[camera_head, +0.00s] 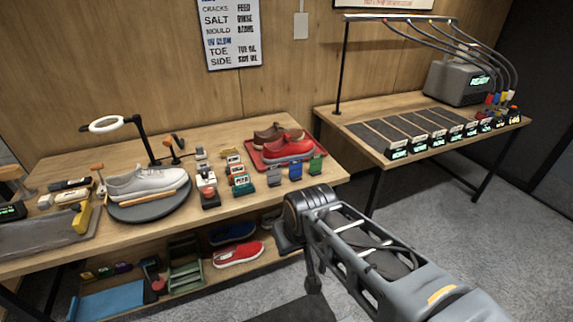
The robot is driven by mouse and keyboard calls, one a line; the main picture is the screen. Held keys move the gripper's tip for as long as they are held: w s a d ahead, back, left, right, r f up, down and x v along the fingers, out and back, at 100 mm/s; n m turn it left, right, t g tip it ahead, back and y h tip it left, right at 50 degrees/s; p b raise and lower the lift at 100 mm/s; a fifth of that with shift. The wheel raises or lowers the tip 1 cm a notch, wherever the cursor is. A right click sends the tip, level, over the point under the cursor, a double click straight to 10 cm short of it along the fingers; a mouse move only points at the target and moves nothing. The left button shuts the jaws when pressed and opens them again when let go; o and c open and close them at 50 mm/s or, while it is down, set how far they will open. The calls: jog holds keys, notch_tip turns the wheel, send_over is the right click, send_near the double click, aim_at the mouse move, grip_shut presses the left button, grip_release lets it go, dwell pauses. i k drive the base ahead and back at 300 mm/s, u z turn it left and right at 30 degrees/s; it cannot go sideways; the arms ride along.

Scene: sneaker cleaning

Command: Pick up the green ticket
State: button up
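A small green block (316,164), which looks like the green ticket, stands near the front right corner of the left workbench. It is at the right end of a short row with a blue one (295,170) and a grey one (274,176). My gripper (297,258) hangs at the end of my arm, in front of the bench's front edge and below the top, apart from the green block. Its fingers are dark and partly hidden by the arm, so I cannot tell whether they are open or shut.
A red tray (259,160) with red and brown shoes lies behind the row. Left of it are several small coloured devices and a white sneaker (145,184) on a round dark stand. A lower shelf holds more shoes. A second bench (400,104) stands at right.

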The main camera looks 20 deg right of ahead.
aim_at(316, 160)
jog(key=u, duration=0.15)
jog(key=i, duration=0.95)
jog(key=z, duration=0.45)
